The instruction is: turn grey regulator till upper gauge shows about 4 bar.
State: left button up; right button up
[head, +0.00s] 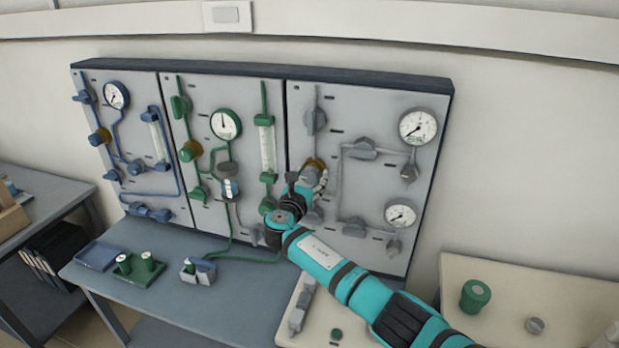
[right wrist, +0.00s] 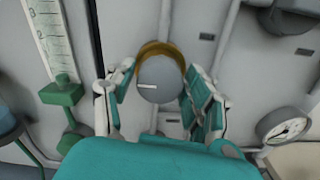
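The grey regulator is a round knob with a brass-coloured collar on the grey right-hand panel. In the right wrist view its grey face (right wrist: 160,82) carries a short white mark, lying roughly level. My right gripper (right wrist: 159,92) is open, with one finger on each side of the knob and gaps showing. In the head view my right gripper (head: 312,182) partly hides the regulator (head: 315,163). The upper gauge (head: 418,126) is white and round, at the panel's top right; its needle points to the lower left, figures too small to read. My left gripper is out of view.
A lower gauge (head: 400,215) and grey valves, including one (head: 360,149), share the grey panel (head: 375,105). Green (head: 224,125) and blue (head: 116,95) gauges are on the panels to the left.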

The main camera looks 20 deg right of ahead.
jog(key=c, duration=0.8)
jog(key=shift+f+m+b, duration=0.2)
jog(key=shift+m+b, duration=0.8)
jog(key=shift+b, duration=0.2)
jog(key=m+b, duration=1.5)
jog(key=shift+f+b, duration=0.1)
jog(key=shift+b, duration=0.25)
jog(key=shift+m+b, duration=1.65)
jog(key=shift+m, duration=0.55)
jog(key=o, duration=1.2)
jog(key=shift+r, duration=0.2)
